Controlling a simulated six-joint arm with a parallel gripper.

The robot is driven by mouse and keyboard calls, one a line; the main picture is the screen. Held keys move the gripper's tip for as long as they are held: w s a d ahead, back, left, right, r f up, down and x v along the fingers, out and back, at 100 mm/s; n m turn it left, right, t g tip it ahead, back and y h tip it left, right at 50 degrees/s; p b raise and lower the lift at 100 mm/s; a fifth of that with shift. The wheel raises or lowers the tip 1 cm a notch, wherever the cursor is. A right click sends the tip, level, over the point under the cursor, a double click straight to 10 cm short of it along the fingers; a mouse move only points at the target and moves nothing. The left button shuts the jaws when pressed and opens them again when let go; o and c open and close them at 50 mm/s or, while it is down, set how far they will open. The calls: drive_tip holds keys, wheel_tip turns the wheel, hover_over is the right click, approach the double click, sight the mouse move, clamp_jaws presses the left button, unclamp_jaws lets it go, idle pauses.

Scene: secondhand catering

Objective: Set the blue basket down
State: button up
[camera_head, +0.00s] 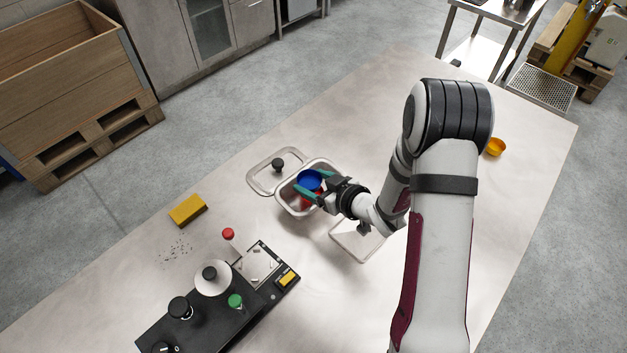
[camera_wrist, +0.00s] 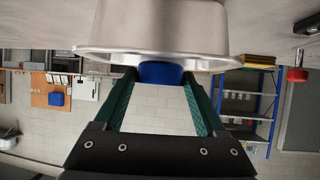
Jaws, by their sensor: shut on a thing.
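The blue basket (camera_head: 310,179) is a small round blue vessel, held between the teal fingers of my gripper (camera_head: 309,189). It is over or partly inside a steel pan (camera_head: 283,198) on the table. In the wrist view, which is upside down, the basket (camera_wrist: 160,72) shows between the fingertips, and the rim of the pan (camera_wrist: 160,52) hides its lower part. Something red (camera_head: 311,199) shows in the pan below the basket. I cannot tell whether the basket touches anything beneath it.
A lid with a black knob (camera_head: 278,164) lies left of the pan, and a shallow tray (camera_head: 352,246) lies right, partly behind my arm. A yellow sponge (camera_head: 188,209) and a black device with knobs (camera_head: 190,315) are nearer. An orange cup (camera_head: 495,147) stands far right.

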drive_tip(key=shift+f, duration=0.55)
drive_tip(key=o, duration=1.3)
drive_tip(key=shift+r, duration=0.25)
drive_tip(key=s+d+r+m+g+h, duration=0.4)
drive_tip(key=s+d+r+m+h, duration=0.6)
drive_tip(key=s+d, duration=0.5)
drive_tip(key=s+a+r+m+g+y, duration=0.1)
drive_tip(key=s+a+r+g, duration=0.1)
drive_tip(key=s, duration=0.3)
drive_tip(key=s+a+r+m+g+y, duration=0.1)
drive_tip(key=s+a+r+g+y, duration=0.1)
drive_tip(key=s+a, duration=0.3)
drive_tip(key=s+a+r+m+g+y, duration=0.1)
drive_tip(key=s+a+r+g, duration=0.1)
drive_tip(key=s+a, duration=0.2)
drive_tip(key=shift+s+r, duration=0.2)
drive_tip(key=shift+s, duration=1.4)
